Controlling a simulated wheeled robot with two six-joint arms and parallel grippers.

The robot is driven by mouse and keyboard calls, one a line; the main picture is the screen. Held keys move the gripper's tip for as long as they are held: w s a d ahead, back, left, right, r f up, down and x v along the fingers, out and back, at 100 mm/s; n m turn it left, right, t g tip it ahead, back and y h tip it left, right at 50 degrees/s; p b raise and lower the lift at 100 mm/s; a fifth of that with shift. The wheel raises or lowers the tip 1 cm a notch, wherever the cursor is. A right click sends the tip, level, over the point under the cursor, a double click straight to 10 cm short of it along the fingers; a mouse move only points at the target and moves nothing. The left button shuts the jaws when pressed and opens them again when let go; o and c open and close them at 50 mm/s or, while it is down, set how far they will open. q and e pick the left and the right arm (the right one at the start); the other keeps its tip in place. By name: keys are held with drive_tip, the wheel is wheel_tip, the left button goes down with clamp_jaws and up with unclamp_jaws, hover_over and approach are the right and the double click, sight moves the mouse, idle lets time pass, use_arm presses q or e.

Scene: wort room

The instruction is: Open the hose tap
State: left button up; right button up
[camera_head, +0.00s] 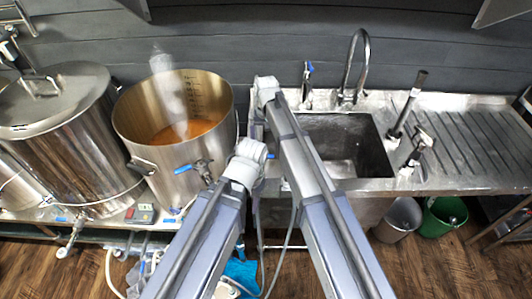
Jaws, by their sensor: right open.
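A small tap with a blue lever (308,69) stands at the back left of the sink, left of the tall curved faucet (354,65). Another blue-handled tap (194,166) sits low on the front of the open steel kettle. I cannot tell for certain which is the hose tap. My right arm (310,185) reaches up across the sink's left side to a white joint. My left arm (205,235) ends its visible run at a lower white joint. The right gripper is open but its fingers are hard to make out; nothing shows in it. My left gripper is hidden.
The open kettle (224,112) holds steaming amber liquid. A lidded steel vessel (70,140) stands left of it. The sink basin (370,165) looks empty; upright dark-handled tools stand to its right. A ridged drainboard (490,145) is clear. A green bucket (436,226) is below.

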drive_tip(key=shift+f+b, duration=3.3)
drive_tip(key=shift+f, duration=0.3)
clamp_jaws()
